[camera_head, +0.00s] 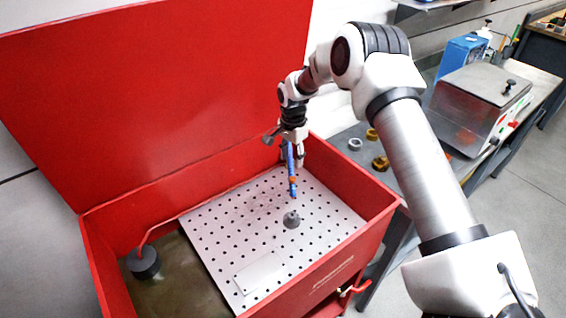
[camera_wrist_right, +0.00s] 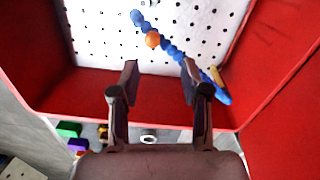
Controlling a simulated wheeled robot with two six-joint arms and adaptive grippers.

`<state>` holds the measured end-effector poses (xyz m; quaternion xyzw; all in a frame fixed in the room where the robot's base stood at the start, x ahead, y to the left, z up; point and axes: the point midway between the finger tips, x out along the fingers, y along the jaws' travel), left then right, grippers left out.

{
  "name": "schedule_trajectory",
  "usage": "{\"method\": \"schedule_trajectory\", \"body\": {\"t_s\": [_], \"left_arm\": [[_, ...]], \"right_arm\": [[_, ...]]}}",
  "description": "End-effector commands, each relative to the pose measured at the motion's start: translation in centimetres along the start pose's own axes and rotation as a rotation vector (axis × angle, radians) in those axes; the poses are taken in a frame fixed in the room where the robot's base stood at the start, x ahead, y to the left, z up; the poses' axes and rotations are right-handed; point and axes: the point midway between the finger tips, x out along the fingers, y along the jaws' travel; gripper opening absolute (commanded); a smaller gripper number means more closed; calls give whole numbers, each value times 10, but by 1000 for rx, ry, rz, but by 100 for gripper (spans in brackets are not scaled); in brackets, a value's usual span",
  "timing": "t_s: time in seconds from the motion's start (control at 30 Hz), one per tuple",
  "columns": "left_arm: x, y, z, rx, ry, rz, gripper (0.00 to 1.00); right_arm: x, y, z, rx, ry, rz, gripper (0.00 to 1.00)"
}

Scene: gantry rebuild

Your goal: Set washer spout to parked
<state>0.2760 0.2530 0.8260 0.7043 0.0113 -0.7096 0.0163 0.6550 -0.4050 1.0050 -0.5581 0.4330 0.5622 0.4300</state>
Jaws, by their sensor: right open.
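The washer spout (camera_head: 292,170) is a blue segmented hose with an orange segment, above the perforated plate inside the red washer tub. In the right wrist view the spout (camera_wrist_right: 170,49) slants from upper left to lower right and passes behind the right-hand finger. My right gripper (camera_head: 286,147) is at the spout's upper part in the head view. In the wrist view its two fingers (camera_wrist_right: 160,78) are apart, with nothing clamped between them. Whether a finger touches the spout I cannot tell. My left gripper is in neither view.
The red tub (camera_head: 92,245) has a raised red lid (camera_head: 150,90) behind it. A grey round part (camera_head: 291,220) sits on the perforated plate (camera_head: 225,225). A dark float (camera_head: 144,262) is at the left. A bench with a metal machine (camera_head: 480,100) stands right.

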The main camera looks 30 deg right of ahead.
Motion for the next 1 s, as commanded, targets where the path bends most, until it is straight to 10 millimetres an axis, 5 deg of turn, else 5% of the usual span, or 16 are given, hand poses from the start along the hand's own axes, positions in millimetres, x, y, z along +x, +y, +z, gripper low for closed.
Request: {"method": "schedule_trajectory", "body": {"t_s": [0.33,0.63,0.67,0.8,1.0], "left_arm": [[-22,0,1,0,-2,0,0],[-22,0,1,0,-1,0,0],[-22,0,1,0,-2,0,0],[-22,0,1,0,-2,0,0],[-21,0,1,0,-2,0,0]], "right_arm": [[60,1,1,-1,0,3,46],[70,0,1,-1,0,2,46],[70,0,1,-1,0,2,43],[70,1,1,-1,0,2,0],[70,0,1,0,0,2,0]]}}
